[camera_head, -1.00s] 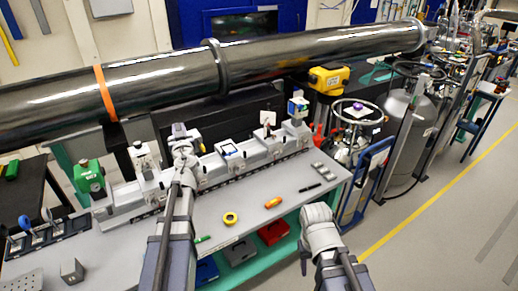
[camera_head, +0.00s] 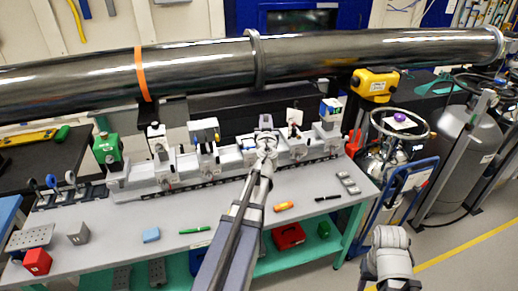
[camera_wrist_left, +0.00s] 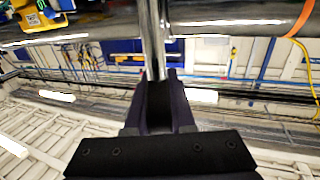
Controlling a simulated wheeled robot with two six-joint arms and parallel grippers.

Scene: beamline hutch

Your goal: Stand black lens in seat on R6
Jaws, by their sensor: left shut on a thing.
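My left gripper (camera_head: 266,148) is over the middle of the rail of carriages (camera_head: 225,165), between two of them. In the left wrist view it (camera_wrist_left: 157,85) is shut on a slim silver post (camera_wrist_left: 154,40). This fits the black lens, but its ring cannot be made out. In the head view the held thing is mostly hidden by the gripper and blends with the carriages behind. The carriage labels are too small to read, so I cannot tell which is R6. My right gripper (camera_head: 388,245) is off the bench's right end; its fingers cannot be made out.
A lens rack (camera_head: 68,193) with small ring lenses is at the bench's left. A green pen (camera_head: 194,230), orange item (camera_head: 284,206), black pen (camera_head: 327,198), blue block (camera_head: 151,235) and red cube (camera_head: 37,262) lie on the bench. A large dark pipe (camera_head: 330,48) runs behind the rail.

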